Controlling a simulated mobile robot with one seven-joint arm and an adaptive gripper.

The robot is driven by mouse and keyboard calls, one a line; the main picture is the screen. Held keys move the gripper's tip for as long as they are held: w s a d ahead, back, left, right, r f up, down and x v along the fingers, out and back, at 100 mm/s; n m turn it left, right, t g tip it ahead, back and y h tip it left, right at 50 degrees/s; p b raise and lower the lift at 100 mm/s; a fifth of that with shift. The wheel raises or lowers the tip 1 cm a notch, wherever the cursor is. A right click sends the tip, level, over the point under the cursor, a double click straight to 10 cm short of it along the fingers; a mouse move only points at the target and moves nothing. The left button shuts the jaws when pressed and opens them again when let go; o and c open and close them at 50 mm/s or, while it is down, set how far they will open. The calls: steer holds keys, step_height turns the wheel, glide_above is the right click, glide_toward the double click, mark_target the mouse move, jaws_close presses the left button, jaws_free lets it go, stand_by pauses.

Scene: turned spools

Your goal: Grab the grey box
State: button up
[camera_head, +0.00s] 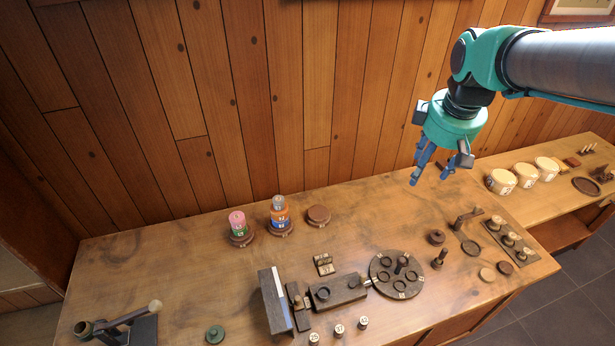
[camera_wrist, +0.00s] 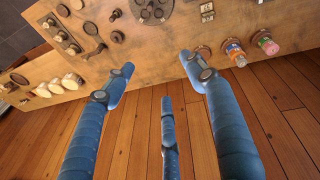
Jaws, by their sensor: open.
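No plainly grey box shows in either view. A small grey spool (camera_head: 278,202) tops a stack with an orange spool (camera_head: 279,214) and a blue spool (camera_head: 280,224), on a round brown base at the back of the bench. The stack also shows at the right of the wrist view (camera_wrist: 236,54). A dark grey block (camera_head: 145,329) sits at the front left, partly cut off by the frame. My gripper (camera_head: 433,173) is open and empty, high above the bench's back edge and right of the stack. Its blue fingers (camera_wrist: 158,76) are spread apart in the wrist view.
A pink and green stack (camera_head: 238,224) stands left of the grey-topped one; an empty round base (camera_head: 318,215) is right of it. A dark turntable (camera_head: 397,276) and an upright panel (camera_head: 275,302) occupy the front. The plank wall (camera_head: 250,90) rises behind.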

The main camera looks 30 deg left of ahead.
steer(key=w+a+f+n+p, duration=0.25)
steer(key=w+a+n, duration=0.2)
steer(key=a, duration=0.65)
steer(key=n+g+h+p, duration=0.1)
steer(key=n+g+p, duration=0.2)
steer(key=n+p, duration=0.6)
glide_above(279, 199)
steer(key=b, duration=0.3)
step_height(279, 199, down, 21)
steer(key=n, duration=0.2)
steer(key=shift+a+f, duration=0.1)
steer(key=shift+f, duration=0.05)
steer(key=shift+f, duration=0.1)
steer(key=shift+f+p, duration=0.75)
steer(key=shift+f, duration=3.5)
steer(key=shift+f, duration=0.15)
